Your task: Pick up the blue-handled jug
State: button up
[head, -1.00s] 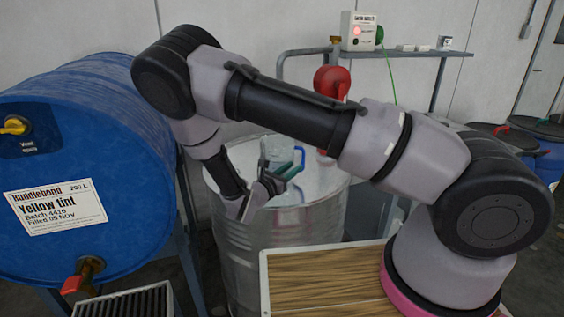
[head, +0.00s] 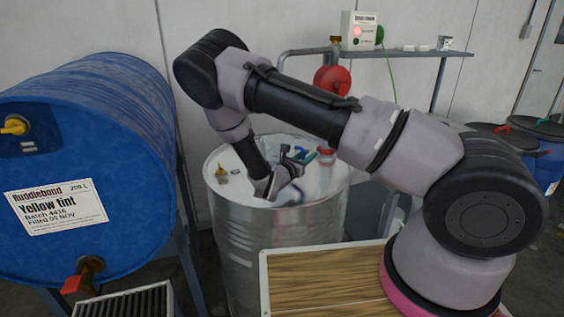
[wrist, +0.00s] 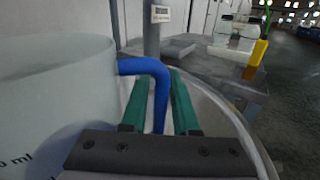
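The blue-handled jug (wrist: 50,105) fills the left of the wrist view. It has a cloudy whitish body with dark "ml" lettering. Its blue handle (wrist: 160,92) arches out from the upper body and bends down between the green fingers of my gripper (wrist: 158,105). In the head view my gripper (head: 290,165) is over the top of the steel drum (head: 245,235). The jug there is mostly hidden and blurred, and whether it is clear of the drum top cannot be told.
A red-handled item (head: 326,152) and a small brass fitting (head: 222,172) stand on the drum top. A blue Yellow tint drum (head: 95,140) lies at the left.

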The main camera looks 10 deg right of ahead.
grip_shut()
dwell(1.4)
